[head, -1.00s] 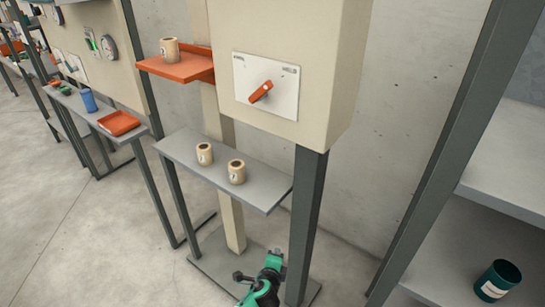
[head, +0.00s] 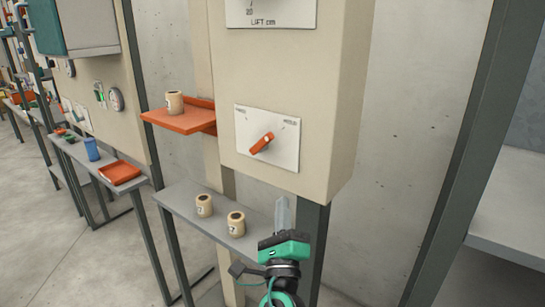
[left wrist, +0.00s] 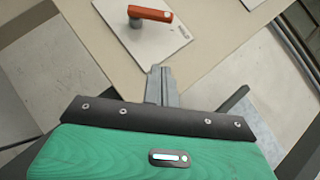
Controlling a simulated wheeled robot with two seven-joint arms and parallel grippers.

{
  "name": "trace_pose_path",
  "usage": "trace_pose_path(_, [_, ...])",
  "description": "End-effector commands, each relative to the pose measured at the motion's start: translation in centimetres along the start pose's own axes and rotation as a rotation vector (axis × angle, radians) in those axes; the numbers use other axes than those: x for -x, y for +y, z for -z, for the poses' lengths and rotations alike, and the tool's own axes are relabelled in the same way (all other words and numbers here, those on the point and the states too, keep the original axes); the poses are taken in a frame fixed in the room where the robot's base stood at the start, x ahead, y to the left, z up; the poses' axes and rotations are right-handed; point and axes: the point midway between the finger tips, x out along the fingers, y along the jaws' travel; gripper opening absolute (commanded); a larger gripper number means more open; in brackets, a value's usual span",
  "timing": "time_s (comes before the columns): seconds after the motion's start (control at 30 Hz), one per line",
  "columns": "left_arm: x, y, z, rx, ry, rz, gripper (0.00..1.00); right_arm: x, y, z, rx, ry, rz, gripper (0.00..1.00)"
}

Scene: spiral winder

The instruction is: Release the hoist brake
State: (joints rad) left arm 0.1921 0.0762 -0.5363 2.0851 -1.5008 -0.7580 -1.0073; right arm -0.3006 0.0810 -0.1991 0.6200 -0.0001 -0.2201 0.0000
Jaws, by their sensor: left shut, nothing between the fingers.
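An orange lever (head: 262,143) is mounted on a white plate (head: 286,156) on the front of the beige cabinet. The lever is slanted, its upper end to the right. Small lettering stands at the plate's upper corners, too small to read surely. My left gripper (head: 282,203) is shut and empty, pointing up, below the plate and apart from the lever. In the left wrist view the lever (left wrist: 150,13) is at the top, beyond the shut fingers (left wrist: 161,75). My right gripper is in neither view.
A grey shelf (head: 181,197) below the cabinet holds two beige pots (head: 236,223). An orange ledge (head: 176,122) to the left carries another pot (head: 175,103). A dark post (head: 318,240) stands beside my gripper. A lift scale plate (head: 270,10) is above.

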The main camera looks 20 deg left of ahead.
Motion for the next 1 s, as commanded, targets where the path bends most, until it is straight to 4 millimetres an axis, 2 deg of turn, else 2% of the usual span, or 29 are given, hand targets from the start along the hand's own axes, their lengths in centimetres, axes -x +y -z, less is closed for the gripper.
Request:
trace_pose_path(0.17, [-0.4,-0.1,0.0,0.001,0.001,0.000,0.00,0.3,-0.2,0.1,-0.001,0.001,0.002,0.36])
trace_pose_path(0.27, [-1.5,-0.2,-0.1,0.001,0.001,0.000,0.00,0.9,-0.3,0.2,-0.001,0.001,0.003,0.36])
trace_pose_path(0.7, [-10.8,-0.4,-0.2,0.000,0.000,0.000,0.00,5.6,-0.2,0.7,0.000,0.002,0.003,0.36])
trace_pose_path(1.0, [-12.5,-0.1,-2.4,0.001,0.003,-0.001,0.00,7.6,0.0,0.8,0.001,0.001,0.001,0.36])
